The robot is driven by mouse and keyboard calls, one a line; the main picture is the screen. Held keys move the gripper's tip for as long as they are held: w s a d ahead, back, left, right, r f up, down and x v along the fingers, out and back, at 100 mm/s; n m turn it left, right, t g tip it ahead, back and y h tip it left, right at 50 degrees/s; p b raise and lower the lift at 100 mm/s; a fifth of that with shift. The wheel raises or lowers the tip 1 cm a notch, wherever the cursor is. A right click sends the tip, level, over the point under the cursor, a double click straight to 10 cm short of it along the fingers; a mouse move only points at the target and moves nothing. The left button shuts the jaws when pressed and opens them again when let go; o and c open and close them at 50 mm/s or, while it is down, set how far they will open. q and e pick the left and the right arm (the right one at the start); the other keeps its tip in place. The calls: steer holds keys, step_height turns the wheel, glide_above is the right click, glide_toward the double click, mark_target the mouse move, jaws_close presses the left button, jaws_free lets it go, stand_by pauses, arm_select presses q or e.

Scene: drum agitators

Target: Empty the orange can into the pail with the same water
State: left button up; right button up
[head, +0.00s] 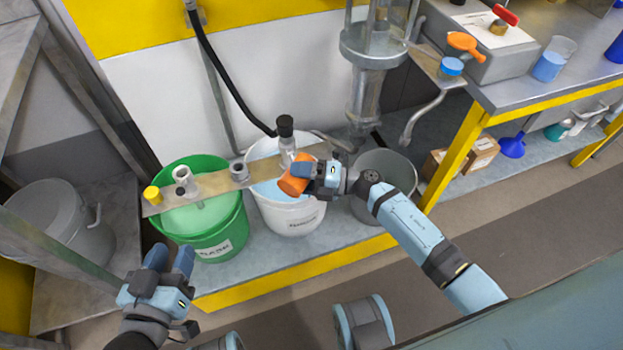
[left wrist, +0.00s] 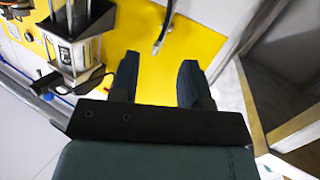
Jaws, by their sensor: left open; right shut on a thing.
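My right gripper (head: 318,172) is shut on the orange can (head: 294,182). The can is tilted over the white pail (head: 293,218), which holds light blue water; whether anything flows from the can does not show. The green pail (head: 213,243) stands left of it and holds pale green liquid. A grey pail (head: 383,162) stands to the right, partly behind my right arm, and its contents cannot be told. My left gripper (head: 176,254) is open and empty, in front of the green pail; its fingers also show in the left wrist view (left wrist: 158,80).
A metal plank (head: 213,184) lies across the green and white pails, bearing a yellow cap and grey fittings. A black-topped fitting (head: 286,135) rises behind the can. A glass column (head: 371,60) stands behind. The bench (head: 505,88) at right holds a beaker (head: 551,62).

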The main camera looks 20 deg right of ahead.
arm_select(q)
steer(key=shift+s+a+f, duration=0.1)
steer(key=shift+a+f, duration=0.2)
steer(key=shift+f, duration=0.1)
arm_select(e)
steer(key=shift+w+d+r+m, duration=0.1)
steer(key=shift+r+m, duration=0.1)
steer(key=shift+m, duration=0.1)
